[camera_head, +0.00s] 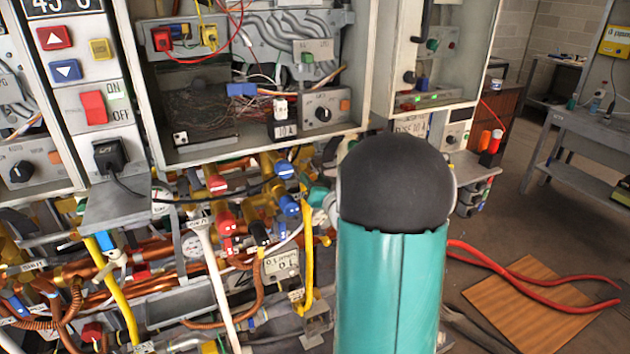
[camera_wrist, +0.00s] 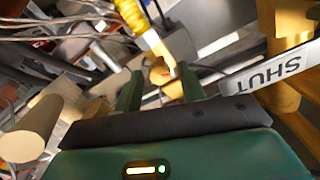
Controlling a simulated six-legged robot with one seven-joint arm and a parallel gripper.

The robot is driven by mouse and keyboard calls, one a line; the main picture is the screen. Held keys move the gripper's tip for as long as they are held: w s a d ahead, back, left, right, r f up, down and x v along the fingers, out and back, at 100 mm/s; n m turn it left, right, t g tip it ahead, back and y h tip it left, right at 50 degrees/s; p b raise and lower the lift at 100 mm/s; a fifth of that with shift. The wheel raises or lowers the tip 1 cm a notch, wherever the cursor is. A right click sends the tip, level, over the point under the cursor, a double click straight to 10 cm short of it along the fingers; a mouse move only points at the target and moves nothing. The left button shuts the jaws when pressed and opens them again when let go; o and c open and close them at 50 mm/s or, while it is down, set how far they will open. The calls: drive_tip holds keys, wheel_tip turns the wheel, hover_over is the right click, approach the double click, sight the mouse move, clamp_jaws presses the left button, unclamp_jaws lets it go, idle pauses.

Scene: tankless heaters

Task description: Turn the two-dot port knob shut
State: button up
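My gripper (camera_wrist: 160,76) shows in the wrist view with its two green fingers spread apart. A yellow part (camera_wrist: 150,42) reaches toward the gap between them; I cannot tell whether they touch it. A white label reading SHUT (camera_wrist: 268,76) lies just right of the fingers, upside down. Left of the arm is a cluster of valve knobs: a red knob (camera_head: 225,219), a blue knob (camera_head: 285,170) and another blue knob (camera_head: 290,206). No two-dot mark is readable, so I cannot tell which is the two-dot knob.
Copper pipes (camera_head: 160,252), yellow hoses and wires crowd the lower left. An open heater box (camera_head: 155,150) hangs above the knobs. A red ON/OFF switch (camera_head: 94,108) is at upper left. A wooden board (camera_head: 535,305) and red hoses lie on the floor at right.

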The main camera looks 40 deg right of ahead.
idle(0.3)
drive_tip(key=v, duration=1.3)
drive_tip(key=shift+s+a, duration=0.15)
drive_tip(key=shift+s, duration=0.15)
